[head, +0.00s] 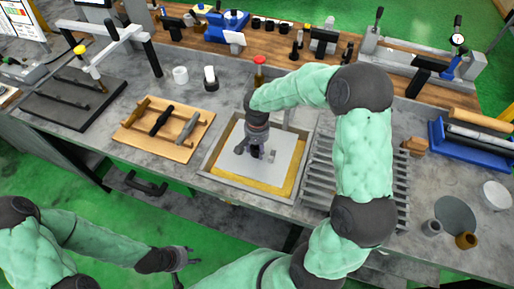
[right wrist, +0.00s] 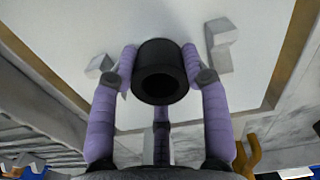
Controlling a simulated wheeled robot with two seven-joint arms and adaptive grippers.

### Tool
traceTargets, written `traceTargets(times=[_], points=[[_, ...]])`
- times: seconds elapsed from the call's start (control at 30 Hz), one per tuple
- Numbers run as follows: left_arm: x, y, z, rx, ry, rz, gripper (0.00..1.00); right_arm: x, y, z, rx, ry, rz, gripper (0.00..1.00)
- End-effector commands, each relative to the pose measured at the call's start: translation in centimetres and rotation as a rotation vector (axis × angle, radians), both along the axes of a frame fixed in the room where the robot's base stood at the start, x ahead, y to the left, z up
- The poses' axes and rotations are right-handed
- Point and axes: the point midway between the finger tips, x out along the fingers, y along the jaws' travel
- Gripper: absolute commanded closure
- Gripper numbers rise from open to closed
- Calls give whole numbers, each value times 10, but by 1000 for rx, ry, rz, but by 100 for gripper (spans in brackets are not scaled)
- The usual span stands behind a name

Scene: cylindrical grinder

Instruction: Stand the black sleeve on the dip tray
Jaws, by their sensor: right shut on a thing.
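The black sleeve (right wrist: 160,72) is between the purple fingers of my right gripper (right wrist: 160,78), with its open bore facing the wrist camera. In the head view my right gripper (head: 256,152) points down over the dip tray (head: 209,160), a shallow framed tray with a white plate (head: 235,165) and a yellow strip along its front. The sleeve shows there only as a dark patch among the fingers. It looks roughly upright over the white plate; I cannot tell whether its lower end touches. My left gripper (head: 181,260) is empty and open, low in front of the bench.
Small grey blocks (right wrist: 220,42) stand on the plate close to the fingers. A slatted grey rack (head: 318,178) is right of the tray. A wooden board (head: 140,143) with tools lies left. A red-topped bottle (head: 259,72) and white cups (head: 180,74) stand behind.

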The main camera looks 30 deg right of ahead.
Motion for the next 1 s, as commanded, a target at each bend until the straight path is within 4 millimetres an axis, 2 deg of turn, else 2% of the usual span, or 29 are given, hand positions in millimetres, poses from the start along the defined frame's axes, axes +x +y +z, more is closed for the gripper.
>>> traceTargets(times=[0.17, 0.2, 0.53, 0.67, 0.77, 1.0], points=[[0, 0, -3, 0, 0, 0, 60, 0, 0, -3, 0, -1, 0, 100], [0, 0, -3, 0, 0, 0, 60, 0, 0, -3, 0, 0, 0, 45], [0, 0, -2, 0, 0, 0, 60, 0, 0, -2, 0, 0, 0, 43], [0, 0, 2, 0, 0, 0, 60, 0, 0, 4, -1, -1, 0, 43], [0, 0, 5, 0, 0, 0, 60, 1, 0, 18, -1, -5, 0, 43], [0, 0, 16, 0, 0, 0, 60, 1, 0, 67, -1, -5, 0, 43]])
